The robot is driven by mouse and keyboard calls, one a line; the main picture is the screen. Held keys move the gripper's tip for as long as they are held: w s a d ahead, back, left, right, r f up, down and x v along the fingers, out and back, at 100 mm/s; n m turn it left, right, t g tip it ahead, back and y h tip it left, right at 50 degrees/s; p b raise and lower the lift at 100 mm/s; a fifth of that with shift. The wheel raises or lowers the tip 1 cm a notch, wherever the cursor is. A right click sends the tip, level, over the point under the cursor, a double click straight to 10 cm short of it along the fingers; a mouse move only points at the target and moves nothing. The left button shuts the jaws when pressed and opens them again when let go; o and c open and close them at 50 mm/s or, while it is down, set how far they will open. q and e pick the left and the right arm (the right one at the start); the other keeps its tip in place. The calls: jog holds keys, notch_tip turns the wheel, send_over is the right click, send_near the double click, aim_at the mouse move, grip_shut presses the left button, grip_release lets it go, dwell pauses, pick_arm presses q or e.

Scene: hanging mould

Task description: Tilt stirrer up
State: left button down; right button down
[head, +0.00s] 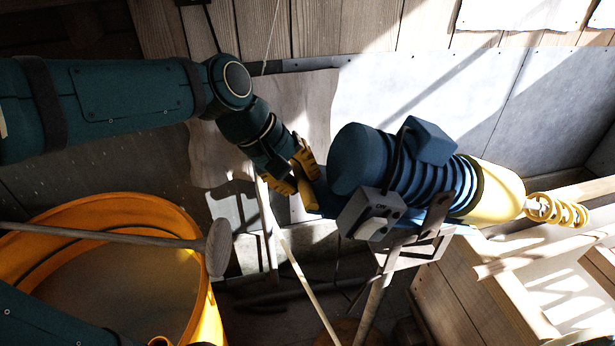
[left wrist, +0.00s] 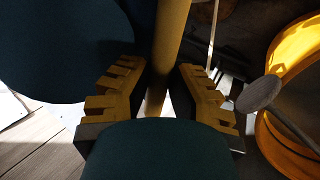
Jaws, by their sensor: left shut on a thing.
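The stirrer (head: 408,170) has a ribbed blue motor body, a pale yellow cone and a yellow spiral (head: 556,210) at its right end. It lies nearly level, slanting slightly down to the right, on a stand with a grey switch box (head: 370,213). My left gripper (head: 303,187) is at the left end of the stirrer, shut on its yellow handle (head: 308,199). In the left wrist view the yellow handle (left wrist: 168,45) runs between the two toothed fingers of the left gripper (left wrist: 168,95). The fingers hide part of the handle. My right gripper is not visible.
A yellow bucket (head: 190,225) stands at the lower left with a wooden-handled tool (head: 110,235) across it. A wooden crate-like frame (head: 480,300) is at the lower right. A plank wall (head: 310,28) and a pale panel (head: 430,85) are behind.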

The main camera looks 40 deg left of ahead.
pick_arm(q)
jog(key=shift+h, duration=0.3)
jog(key=f+b, duration=0.1)
jog(key=s+f+b, duration=0.1)
jog(key=f, duration=0.1)
jog(key=f+b, duration=0.1)
jog(key=shift+s+a+f, duration=0.2)
jog(key=shift+a+f, duration=0.2)
jog(key=c, duration=0.8)
grip_release()
jog(key=shift+c, duration=0.2)
jog(key=shift+a, duration=0.15)
jog(key=shift+r, duration=0.15)
jog(key=v, duration=1.2)
jog(key=shift+s, duration=0.25)
